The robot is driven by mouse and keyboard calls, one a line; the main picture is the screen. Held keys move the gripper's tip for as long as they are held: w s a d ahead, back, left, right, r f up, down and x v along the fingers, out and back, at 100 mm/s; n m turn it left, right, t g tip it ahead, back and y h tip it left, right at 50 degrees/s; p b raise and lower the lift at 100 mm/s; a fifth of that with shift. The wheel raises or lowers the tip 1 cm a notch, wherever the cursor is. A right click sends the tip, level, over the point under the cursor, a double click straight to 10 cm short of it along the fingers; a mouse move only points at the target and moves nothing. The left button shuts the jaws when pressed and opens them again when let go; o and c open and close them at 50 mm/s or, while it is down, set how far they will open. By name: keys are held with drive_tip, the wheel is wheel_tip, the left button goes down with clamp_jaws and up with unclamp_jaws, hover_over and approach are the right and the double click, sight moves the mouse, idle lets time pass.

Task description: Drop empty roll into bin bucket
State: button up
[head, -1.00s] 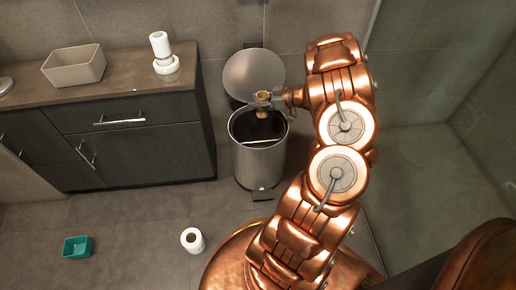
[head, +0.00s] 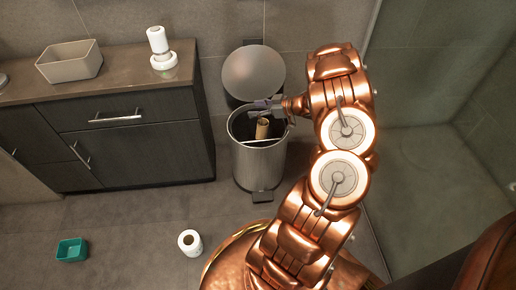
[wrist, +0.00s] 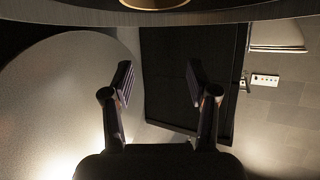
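The empty roll (head: 262,128) is a tan cardboard tube. In the head view it is upright within the mouth of the bin bucket (head: 260,163), below my gripper and apart from it. I cannot tell whether it rests on anything. The bin is a grey metal cylinder with its round lid (head: 253,72) raised at the back. My gripper (head: 266,104) is over the bin's mouth. In the wrist view its two fingers (wrist: 160,82) are spread apart with nothing between them. The inside of the bin is dark and partly hidden.
A dark vanity cabinet (head: 128,150) stands left of the bin, with a beige basket (head: 70,66) and a white roll on a holder (head: 160,45) on top. A white paper roll (head: 190,243) and a teal box (head: 71,250) are on the floor. Floor before the cabinet is mostly clear.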

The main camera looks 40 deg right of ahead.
drive_tip(key=shift+o, duration=0.9)
drive_tip(key=v, duration=1.2)
drive_tip(key=shift+r, duration=0.1)
